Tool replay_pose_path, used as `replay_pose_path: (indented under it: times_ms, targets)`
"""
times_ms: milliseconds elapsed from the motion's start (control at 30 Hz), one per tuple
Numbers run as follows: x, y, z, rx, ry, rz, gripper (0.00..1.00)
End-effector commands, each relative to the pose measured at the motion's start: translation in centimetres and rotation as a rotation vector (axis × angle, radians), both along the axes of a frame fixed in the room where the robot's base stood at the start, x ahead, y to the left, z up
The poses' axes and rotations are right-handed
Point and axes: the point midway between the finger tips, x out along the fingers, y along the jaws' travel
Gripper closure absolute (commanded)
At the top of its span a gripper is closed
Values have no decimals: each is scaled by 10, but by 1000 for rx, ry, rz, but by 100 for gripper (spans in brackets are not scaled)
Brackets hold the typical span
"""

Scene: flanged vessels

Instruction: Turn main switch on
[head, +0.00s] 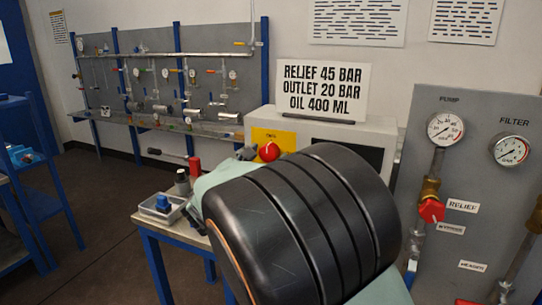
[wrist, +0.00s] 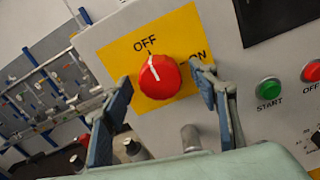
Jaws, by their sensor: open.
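The main switch is a red rotary knob (wrist: 160,76) on a yellow plate (wrist: 122,62) on a light grey cabinet. Its white pointer line is directed up toward the OFF label; the ON label is to the upper right, partly hidden by a finger. My gripper (wrist: 160,97) is open, with one finger left of the knob and one right of it. The fingers appear apart from the knob, and depth to it is hard to judge. In the head view the knob (head: 269,151) shows just beyond my arm, which hides much of the cabinet front.
A green START button (wrist: 269,90) and a red OFF button (wrist: 312,71) sit right of the knob. A sign (head: 322,90) stands on the cabinet. A gauge panel (head: 470,135) is at right. A tray (head: 160,208) is on the table at left.

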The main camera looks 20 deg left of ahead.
Motion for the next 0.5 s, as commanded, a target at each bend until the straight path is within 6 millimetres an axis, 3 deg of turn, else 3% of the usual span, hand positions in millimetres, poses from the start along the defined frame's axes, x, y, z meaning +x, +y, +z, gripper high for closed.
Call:
replay_pose_path:
  times_ms: [133,500]
  targets:
    - [0,0,0,0,0,0,45]
    - [0,0,0,-1,0,0,86]
